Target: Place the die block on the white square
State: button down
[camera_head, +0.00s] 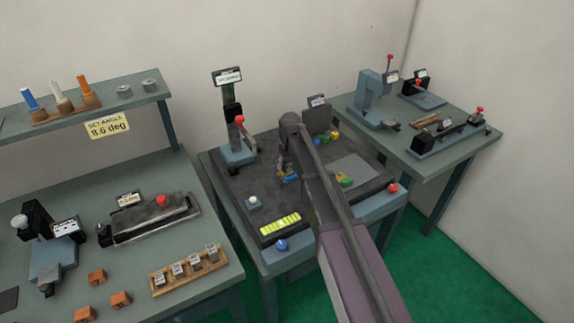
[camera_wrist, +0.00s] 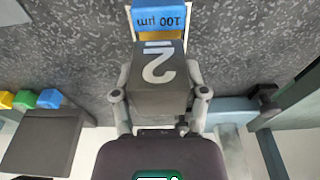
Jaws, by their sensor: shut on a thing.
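A dark grey block marked "2" (camera_wrist: 158,78), which I take for the die block, sits between the two fingers of my gripper (camera_wrist: 159,92) in the wrist view. The gripper is shut on it. A blue piece labelled "100 µm" (camera_wrist: 158,20) with an orange-yellow edge shows just beyond the block. In the head view my gripper (camera_head: 288,172) is over the dark speckled middle table (camera_head: 232,181), and my arm hides much of it. A small white-topped piece (camera_head: 254,201) stands on that table at the left; I cannot tell whether it is the white square.
A stand with a red knob (camera_head: 238,145) rises at the table's back left. A yellow strip (camera_head: 280,225) lies near the front edge. A grey plate (camera_head: 350,169) with coloured blocks lies right of my arm.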

aim_at(289, 161)
jog(key=shift+f+b, duration=0.65)
jog(key=shift+c, duration=0.6)
grip_release()
jog(key=shift+r, duration=0.25)
jog(key=shift+r+p, duration=0.7)
jog(key=shift+p, duration=0.2)
jog(key=r+p, duration=0.3)
jog(key=s+r+p, duration=0.1)
jog(key=r+p, duration=0.3)
jog(key=d+r+p, duration=0.1)
jog(key=r+p, duration=0.3)
jog(key=shift+s+r, duration=0.15)
jog(key=shift+s, duration=0.1)
jog(key=shift+d, duration=0.1)
